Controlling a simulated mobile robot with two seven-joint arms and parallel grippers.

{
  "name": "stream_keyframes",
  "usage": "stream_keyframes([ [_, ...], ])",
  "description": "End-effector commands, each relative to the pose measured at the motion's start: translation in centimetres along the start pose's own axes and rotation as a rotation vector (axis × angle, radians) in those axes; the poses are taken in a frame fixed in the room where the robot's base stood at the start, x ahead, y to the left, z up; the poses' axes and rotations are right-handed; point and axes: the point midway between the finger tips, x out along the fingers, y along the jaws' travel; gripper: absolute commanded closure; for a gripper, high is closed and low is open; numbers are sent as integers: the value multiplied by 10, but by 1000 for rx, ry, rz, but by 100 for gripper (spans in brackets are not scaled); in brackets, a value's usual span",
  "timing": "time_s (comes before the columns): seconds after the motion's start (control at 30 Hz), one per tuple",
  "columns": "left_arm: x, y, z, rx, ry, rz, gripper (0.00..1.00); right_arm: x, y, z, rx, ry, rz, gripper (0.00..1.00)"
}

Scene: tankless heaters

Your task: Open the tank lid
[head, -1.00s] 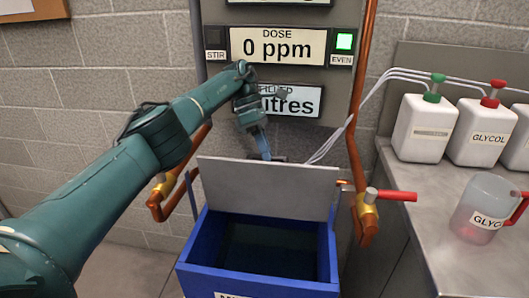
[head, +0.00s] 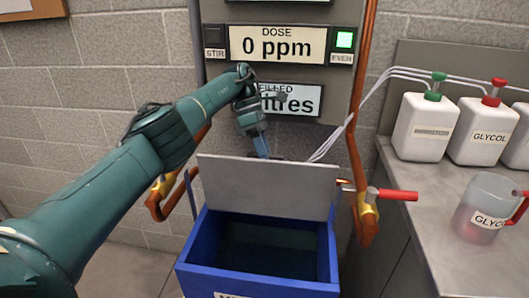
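The blue tank (head: 258,278) stands in the lower middle of the head view, with its dark inside showing through the open top. Its grey lid (head: 268,188) is raised and stands roughly upright along the tank's back edge. My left gripper (head: 264,156) is behind the lid's upper edge, pointing down. Its fingertips are largely hidden by the lid, so I cannot tell whether they are open, shut or touching it. My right gripper is not in view.
A panel with a dose display (head: 277,45) rises behind the tank. Copper pipes run on both sides, with a red-handled valve (head: 392,194) at the right. A steel counter (head: 440,215) holds white bottles (head: 426,127) and a jug (head: 482,207).

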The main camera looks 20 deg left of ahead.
Motion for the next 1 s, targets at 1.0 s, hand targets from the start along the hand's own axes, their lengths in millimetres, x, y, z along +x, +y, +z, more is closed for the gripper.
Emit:
stream_keyframes([
  [1.0, -87, -35, 36, 0, 0, 0, 64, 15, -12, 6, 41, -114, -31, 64],
])
